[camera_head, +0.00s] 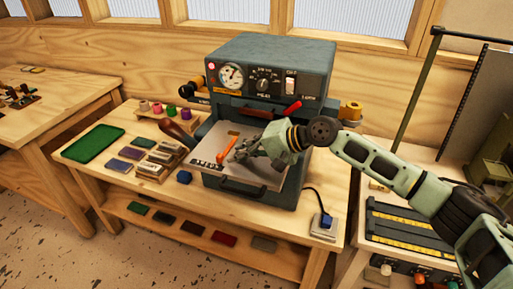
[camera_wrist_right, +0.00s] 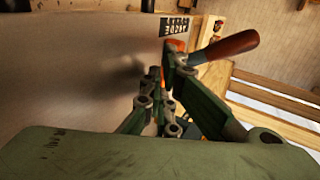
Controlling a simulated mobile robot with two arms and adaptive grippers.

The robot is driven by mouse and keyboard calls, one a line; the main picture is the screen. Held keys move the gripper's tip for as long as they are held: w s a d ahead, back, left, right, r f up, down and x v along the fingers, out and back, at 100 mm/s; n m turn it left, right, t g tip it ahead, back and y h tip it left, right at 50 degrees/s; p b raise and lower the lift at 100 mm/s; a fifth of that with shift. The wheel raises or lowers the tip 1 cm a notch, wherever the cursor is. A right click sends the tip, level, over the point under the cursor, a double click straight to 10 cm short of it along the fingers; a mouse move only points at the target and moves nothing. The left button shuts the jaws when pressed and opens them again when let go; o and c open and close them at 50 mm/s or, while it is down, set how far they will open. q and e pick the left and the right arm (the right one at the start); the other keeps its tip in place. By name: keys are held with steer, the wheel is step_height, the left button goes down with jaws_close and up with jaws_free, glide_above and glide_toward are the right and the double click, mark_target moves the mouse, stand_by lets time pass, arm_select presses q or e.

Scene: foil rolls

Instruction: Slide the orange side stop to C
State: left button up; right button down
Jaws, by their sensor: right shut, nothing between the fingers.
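The orange side stop (camera_head: 226,149) stands on the pale plate (camera_head: 262,172) of the foil press, near the plate's left side. A dark lettered strip (camera_head: 206,164) lies at the plate's front left, beside the stop's lower end. The single letter level with the stop cannot be read for sure. My right gripper (camera_head: 238,154) is shut and empty, low over the plate, just right of the stop. In the right wrist view the fingers (camera_wrist_right: 167,82) partly hide the orange stop (camera_wrist_right: 176,46), and the lettered strip (camera_wrist_right: 174,27) shows beyond. Whether fingers and stop touch cannot be told.
The grey press (camera_head: 270,68) rises behind the plate, with a red-tipped lever (camera_head: 292,107). A dark wooden handle (camera_head: 174,131) sticks out left of the plate.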

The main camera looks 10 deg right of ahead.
mark_target(228, 147)
steer(key=shift+w+a, duration=0.25)
steer(key=shift+a, duration=0.2)
arm_select(q)
steer(key=shift+r, duration=0.2)
steer(key=shift+w+d, duration=0.1)
steer(key=shift+d, duration=0.05)
arm_select(e)
steer(key=shift+w+a, duration=0.1)
steer(key=shift+a, duration=0.2)
steer(key=shift+w+a+p, duration=0.35)
steer(key=shift+w+a, duration=0.05)
steer(key=shift+a, duration=0.4)
steer(key=shift+w+a, duration=0.15)
steer(key=shift+a, duration=0.1)
arm_select(q)
steer(key=shift+d+r, duration=0.2)
steer(key=shift+r, duration=0.2)
